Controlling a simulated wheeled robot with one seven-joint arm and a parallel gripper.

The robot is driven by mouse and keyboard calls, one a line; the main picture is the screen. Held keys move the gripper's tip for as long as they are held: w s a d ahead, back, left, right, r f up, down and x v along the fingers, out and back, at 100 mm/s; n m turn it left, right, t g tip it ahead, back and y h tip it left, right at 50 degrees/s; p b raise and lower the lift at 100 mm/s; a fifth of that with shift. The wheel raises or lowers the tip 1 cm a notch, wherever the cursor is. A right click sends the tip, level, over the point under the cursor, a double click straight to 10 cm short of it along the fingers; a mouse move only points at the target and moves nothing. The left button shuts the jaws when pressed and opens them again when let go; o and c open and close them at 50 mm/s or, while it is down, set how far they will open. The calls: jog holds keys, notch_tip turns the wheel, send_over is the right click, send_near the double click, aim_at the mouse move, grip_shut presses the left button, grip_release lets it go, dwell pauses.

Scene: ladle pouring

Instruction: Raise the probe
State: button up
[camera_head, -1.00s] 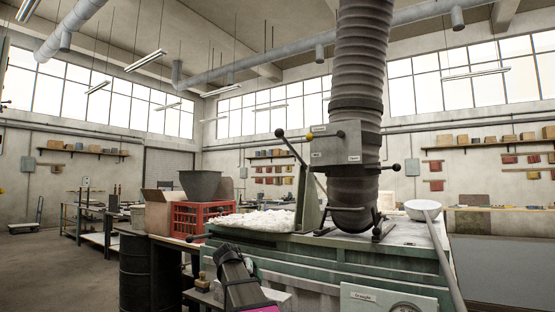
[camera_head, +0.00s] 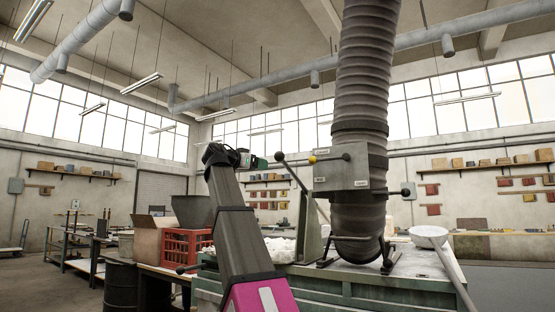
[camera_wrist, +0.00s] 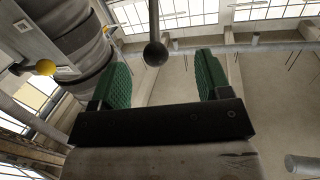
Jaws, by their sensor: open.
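My gripper (camera_head: 258,162) is raised in front of the hood, with its green fingers apart and nothing between them. In the wrist view its two green fingers (camera_wrist: 157,80) stand wide open. A dark rod with a black ball end (camera_head: 279,132) slants up close to my gripper. The ball (camera_wrist: 155,54) shows in the gap between the fingers in the wrist view, apparently beyond them and not held. I cannot tell which part is the probe. A grey box (camera_head: 342,168) with a yellow knob (camera_head: 312,160) sits on the ribbed duct (camera_head: 362,90).
The green bench (camera_head: 330,290) carries white lumpy material (camera_head: 282,249) and a ladle with a pale bowl (camera_head: 428,236) at the right. A red crate (camera_head: 186,247) and a cardboard box (camera_head: 150,240) stand at the left.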

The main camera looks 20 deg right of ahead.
jog(key=m, duration=0.1)
send_near(275, 156)
jog(key=d, duration=0.1)
jog(key=shift+h, duration=0.4)
jog(key=x, duration=1.1)
jog(key=shift+w+f, duration=0.25)
